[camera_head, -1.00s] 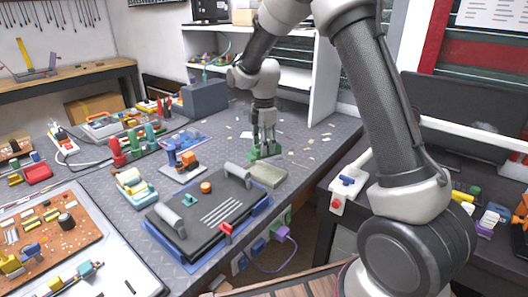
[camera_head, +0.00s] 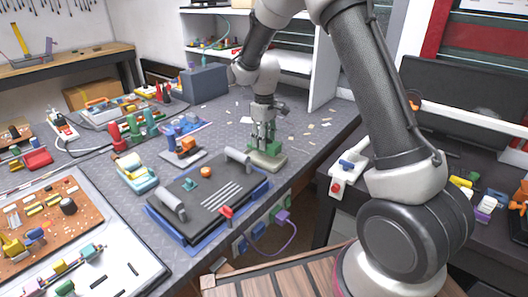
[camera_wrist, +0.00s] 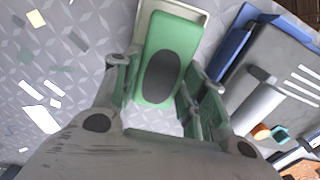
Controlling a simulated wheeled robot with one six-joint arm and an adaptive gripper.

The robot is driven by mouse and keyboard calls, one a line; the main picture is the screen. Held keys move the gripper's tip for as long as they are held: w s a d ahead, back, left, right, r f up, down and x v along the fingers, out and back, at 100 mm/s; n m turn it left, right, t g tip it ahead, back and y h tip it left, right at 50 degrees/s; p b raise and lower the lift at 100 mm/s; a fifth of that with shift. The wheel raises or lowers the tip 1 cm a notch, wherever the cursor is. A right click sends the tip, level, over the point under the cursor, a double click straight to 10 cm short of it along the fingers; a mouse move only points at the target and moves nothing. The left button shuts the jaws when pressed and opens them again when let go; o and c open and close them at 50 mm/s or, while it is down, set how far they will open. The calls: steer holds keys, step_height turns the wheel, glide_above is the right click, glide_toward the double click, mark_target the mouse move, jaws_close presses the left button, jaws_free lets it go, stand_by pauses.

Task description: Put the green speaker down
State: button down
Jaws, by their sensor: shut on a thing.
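The green speaker (camera_wrist: 178,35) is a green block with a dark oval on its face, seen closely in the wrist view. My gripper (camera_wrist: 158,85) has its fingers on both sides of the speaker and is shut on it. In the head view, my gripper (camera_head: 263,138) points down, with the speaker low between its fingers and mostly hidden by them. A pale grey-green tray (camera_head: 270,166) lies directly below it on the workbench. In the wrist view the tray's cream rim (camera_wrist: 196,13) shows behind the speaker. I cannot tell whether speaker and tray touch.
A dark panel (camera_head: 190,212) with grey handles on a blue mat lies just left of the tray. Small light scraps (camera_head: 306,135) are scattered on the bench to the right and behind. A grey box (camera_head: 205,82) stands farther back. The bench's front edge is close.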

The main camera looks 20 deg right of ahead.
steer(key=shift+f, duration=2.25)
steer(key=c, duration=0.8)
jaws_free()
steer(key=shift+f, duration=0.1)
step_height(320, 180, up, 12)
steer(key=shift+r, duration=0.2)
steer(key=s+d+r+m+t, duration=0.1)
steer(key=s+d+r+m, duration=0.1)
steer(key=s+d+r, duration=0.35)
steer(key=s+d+r+m+t, duration=0.1)
steer(key=s+d+r, duration=0.2)
steer(key=s+r, duration=0.5)
steer(key=s+d+m+t, duration=0.1)
steer(key=s+d+m, duration=0.1)
steer(key=s, duration=0.8)
steer(key=s+d+r+m+t, duration=0.1)
steer(key=s+d, duration=0.3)
steer(key=s, duration=0.6)
steer(key=shift+s+d+m, duration=0.2)
steer(key=shift+s+m, duration=0.1)
steer(key=shift+m, duration=0.6)
